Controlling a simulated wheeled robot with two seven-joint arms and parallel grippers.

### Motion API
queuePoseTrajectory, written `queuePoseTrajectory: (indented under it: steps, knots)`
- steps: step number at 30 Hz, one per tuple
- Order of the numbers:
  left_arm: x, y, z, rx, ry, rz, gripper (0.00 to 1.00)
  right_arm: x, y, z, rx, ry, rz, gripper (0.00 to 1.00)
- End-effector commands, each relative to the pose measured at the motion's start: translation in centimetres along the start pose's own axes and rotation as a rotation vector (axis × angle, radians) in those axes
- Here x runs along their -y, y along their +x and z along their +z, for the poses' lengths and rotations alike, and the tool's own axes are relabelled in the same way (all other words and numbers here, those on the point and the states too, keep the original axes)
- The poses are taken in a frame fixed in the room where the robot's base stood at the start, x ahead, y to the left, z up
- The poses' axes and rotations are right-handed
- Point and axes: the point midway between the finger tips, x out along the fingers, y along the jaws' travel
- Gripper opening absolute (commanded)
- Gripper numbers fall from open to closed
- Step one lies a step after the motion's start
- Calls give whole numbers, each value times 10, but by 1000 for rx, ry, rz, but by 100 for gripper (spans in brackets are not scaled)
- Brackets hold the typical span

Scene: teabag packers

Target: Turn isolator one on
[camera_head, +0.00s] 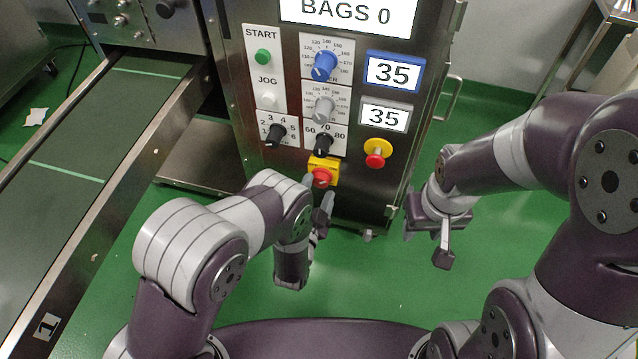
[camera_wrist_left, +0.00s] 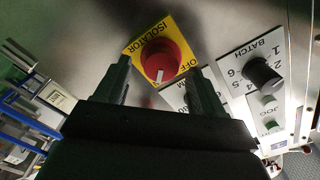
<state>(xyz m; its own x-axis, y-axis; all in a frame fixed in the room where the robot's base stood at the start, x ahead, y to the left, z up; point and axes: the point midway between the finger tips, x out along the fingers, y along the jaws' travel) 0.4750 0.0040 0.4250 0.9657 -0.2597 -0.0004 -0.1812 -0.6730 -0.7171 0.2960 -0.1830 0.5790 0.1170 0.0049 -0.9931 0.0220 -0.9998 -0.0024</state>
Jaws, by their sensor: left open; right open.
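The isolator is a red rotary knob (camera_head: 322,177) on a yellow plate (camera_head: 325,162), low on the steel control panel. In the left wrist view the knob (camera_wrist_left: 162,62) lies ahead between the fingers, and its white mark points towards the lower side, near the word OFF. My left gripper (camera_head: 318,200) is open just below and in front of the knob, and in the left wrist view its two fingers (camera_wrist_left: 160,82) are apart with nothing between them. I cannot tell whether a finger touches the plate. My right gripper (camera_head: 430,240) is open and empty, away to the right of the panel.
Above the isolator are a black dial (camera_head: 322,143), a batch dial (camera_head: 275,134), a green start button (camera_head: 263,57) and a blue dial (camera_head: 325,65). A red and yellow stop button (camera_head: 376,158) sits to the right. A conveyor (camera_head: 75,140) runs along the left.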

Motion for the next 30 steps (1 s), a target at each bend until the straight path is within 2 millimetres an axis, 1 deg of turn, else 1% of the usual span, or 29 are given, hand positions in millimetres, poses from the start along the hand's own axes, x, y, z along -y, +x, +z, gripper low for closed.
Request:
queuePoseTrajectory:
  steps: [1,6,9,12,15,17,30]
  knots:
    - [4,-13,-4,3,3,5,69,0,-11,-1,0,0,0,43]
    - [4,-60,-4,2,4,6,69,0,-27,-3,0,0,0,43]
    - [2,-84,-3,1,4,6,69,0,-32,-4,0,0,0,43]
    - [1,-99,-2,1,3,5,69,0,-34,-4,0,0,0,43]
    - [1,-106,-1,0,2,2,69,0,-35,-4,0,0,0,43]
    - [1,-108,0,1,2,0,69,0,-35,-4,0,0,0,43]
    - [1,-107,0,1,2,0,69,0,-34,-4,0,0,0,43]
